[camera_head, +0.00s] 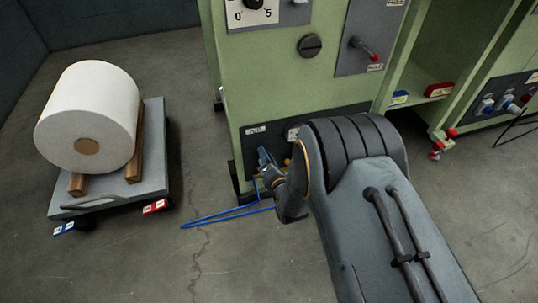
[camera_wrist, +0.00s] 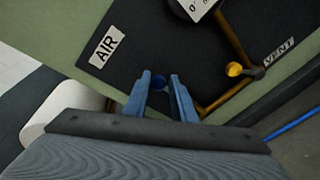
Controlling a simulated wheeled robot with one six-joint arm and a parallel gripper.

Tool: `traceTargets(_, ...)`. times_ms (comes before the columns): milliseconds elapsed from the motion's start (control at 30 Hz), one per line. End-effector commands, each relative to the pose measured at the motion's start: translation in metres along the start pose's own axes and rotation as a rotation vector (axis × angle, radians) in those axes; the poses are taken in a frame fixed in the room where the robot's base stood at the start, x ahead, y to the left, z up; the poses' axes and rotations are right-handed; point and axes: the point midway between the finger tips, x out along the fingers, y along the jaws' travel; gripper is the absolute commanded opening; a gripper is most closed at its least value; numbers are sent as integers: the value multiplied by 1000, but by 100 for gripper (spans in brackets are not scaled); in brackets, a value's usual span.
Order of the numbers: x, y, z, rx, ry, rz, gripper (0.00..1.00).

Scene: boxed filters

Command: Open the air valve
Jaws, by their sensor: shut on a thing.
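My gripper (camera_wrist: 161,84) is shut on a small dark blue part of the air valve (camera_wrist: 160,82), which shows between its two blue fingers in the wrist view. The fingers hide most of the valve, so I cannot tell how its handle is turned. The white AIR label (camera_wrist: 107,47) is on the black panel just up and left of it. In the head view my gripper (camera_head: 265,162) is at the low black panel of the green machine, beneath the AIR label (camera_head: 256,130). My arm covers the panel's right part there.
A yellow knob (camera_wrist: 234,70) on brass piping sits by the VENT label (camera_wrist: 279,52), right of my gripper. A gauge (camera_wrist: 194,6) is above. A blue hose (camera_head: 225,215) lies on the floor. A cart (camera_head: 152,165) with a white roll (camera_head: 90,105) stands left.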

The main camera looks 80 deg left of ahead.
Motion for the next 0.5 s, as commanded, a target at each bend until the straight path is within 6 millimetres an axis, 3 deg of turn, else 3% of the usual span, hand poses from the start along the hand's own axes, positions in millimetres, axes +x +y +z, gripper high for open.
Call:
traceTargets(33,-3,-4,-14,-5,24,-9,0)
traceTargets(333,-4,-6,-15,-5,26,-12,0)
traceTargets(367,-4,-6,-15,-5,26,-12,27)
traceTargets(500,-4,-6,-15,-4,25,-12,46)
